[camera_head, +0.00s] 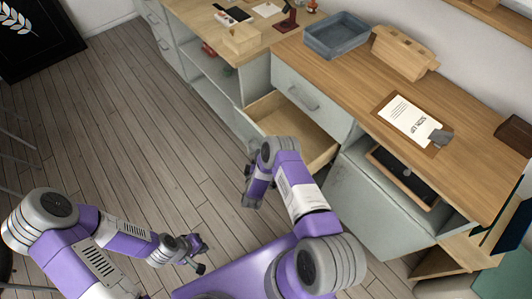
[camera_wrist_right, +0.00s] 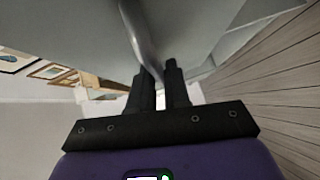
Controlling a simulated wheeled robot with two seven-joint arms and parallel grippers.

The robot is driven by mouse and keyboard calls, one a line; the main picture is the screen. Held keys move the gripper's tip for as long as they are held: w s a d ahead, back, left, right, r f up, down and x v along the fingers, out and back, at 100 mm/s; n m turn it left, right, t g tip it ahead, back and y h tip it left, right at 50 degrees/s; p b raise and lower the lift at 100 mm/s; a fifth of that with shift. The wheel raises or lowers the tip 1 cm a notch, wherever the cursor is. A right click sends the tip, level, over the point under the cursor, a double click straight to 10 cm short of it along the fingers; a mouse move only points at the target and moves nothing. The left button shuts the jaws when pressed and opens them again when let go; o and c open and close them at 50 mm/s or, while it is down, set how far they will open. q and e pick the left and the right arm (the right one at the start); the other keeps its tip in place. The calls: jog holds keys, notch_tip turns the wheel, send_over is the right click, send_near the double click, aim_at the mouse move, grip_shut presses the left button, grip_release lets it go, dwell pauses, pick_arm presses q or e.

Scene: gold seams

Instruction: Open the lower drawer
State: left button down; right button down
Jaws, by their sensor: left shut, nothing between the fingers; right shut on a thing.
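The lower drawer (camera_head: 300,122) is pulled out from the cabinet in the head view, its bare wooden inside showing. It sits below a closed upper drawer (camera_head: 290,82) with a metal handle. My right gripper (camera_head: 252,188) is in front of the lower drawer, and my right arm hides part of its front. In the right wrist view, the right gripper (camera_wrist_right: 160,72) is shut on a curved metal handle (camera_wrist_right: 138,32) against a grey front. My left gripper (camera_head: 200,254) is shut and empty, low over the floor, away from the cabinet.
The wooden countertop (camera_head: 345,85) bears a grey tray (camera_head: 336,36), a wooden holder (camera_head: 403,52) and a clipboard (camera_head: 405,118). A grey cabinet door (camera_head: 375,205) stands right of the drawer. The plank floor (camera_head: 130,125) to the left is clear.

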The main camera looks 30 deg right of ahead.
jog(key=shift+s+a, duration=0.1)
jog(key=shift+a, duration=0.2)
jog(key=c, duration=1.2)
grip_release()
jog(key=shift+o, duration=0.2)
jog(key=p+v, duration=0.2)
jog(key=v, duration=0.5)
jog(key=shift+s+a, duration=0.2)
jog(key=shift+a, duration=0.05)
jog(key=shift+r, duration=0.1)
